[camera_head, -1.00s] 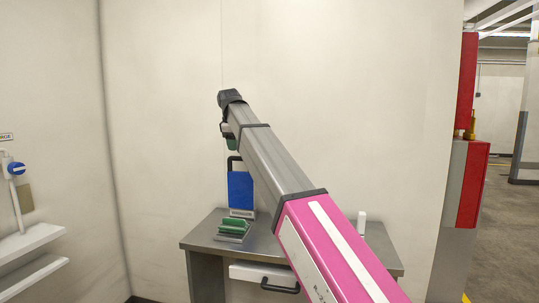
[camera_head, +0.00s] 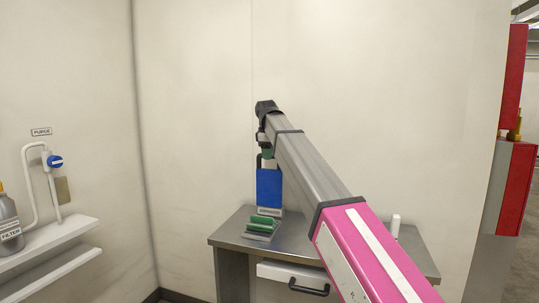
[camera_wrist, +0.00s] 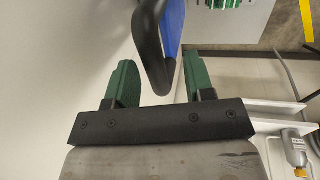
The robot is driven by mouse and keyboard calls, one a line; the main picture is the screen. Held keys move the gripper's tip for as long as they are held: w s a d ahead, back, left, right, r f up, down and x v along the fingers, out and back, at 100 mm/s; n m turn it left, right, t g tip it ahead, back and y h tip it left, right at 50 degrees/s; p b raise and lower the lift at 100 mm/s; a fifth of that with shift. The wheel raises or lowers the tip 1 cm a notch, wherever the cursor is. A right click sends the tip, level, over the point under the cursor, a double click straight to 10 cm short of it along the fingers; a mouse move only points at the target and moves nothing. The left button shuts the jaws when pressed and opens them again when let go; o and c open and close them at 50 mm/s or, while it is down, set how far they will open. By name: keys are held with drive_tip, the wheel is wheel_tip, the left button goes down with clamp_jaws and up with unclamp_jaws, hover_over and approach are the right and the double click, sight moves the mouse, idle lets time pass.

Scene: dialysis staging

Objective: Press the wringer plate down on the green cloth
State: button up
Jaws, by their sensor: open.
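The wringer plate (camera_head: 269,188) is a blue upright panel at the back of the grey table, with a black handle at its top. In the wrist view the blue plate (camera_wrist: 173,27) is seen nearly edge-on, and its black handle (camera_wrist: 150,45) reaches between my fingers. The green cloth (camera_head: 261,226) lies on a small grey base in front of the plate; part of it shows in the wrist view (camera_wrist: 224,3). My gripper (camera_wrist: 158,78) is open, its two green fingers apart on either side of the handle's end. In the head view my gripper (camera_head: 266,153) is partly hidden by my arm.
The grey metal table (camera_head: 232,240) has a drawer with a black handle (camera_head: 309,288) and a small white object (camera_head: 395,226) at right. Walls stand close behind the table.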

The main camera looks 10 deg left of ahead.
drive_tip(key=shift+f, duration=0.3)
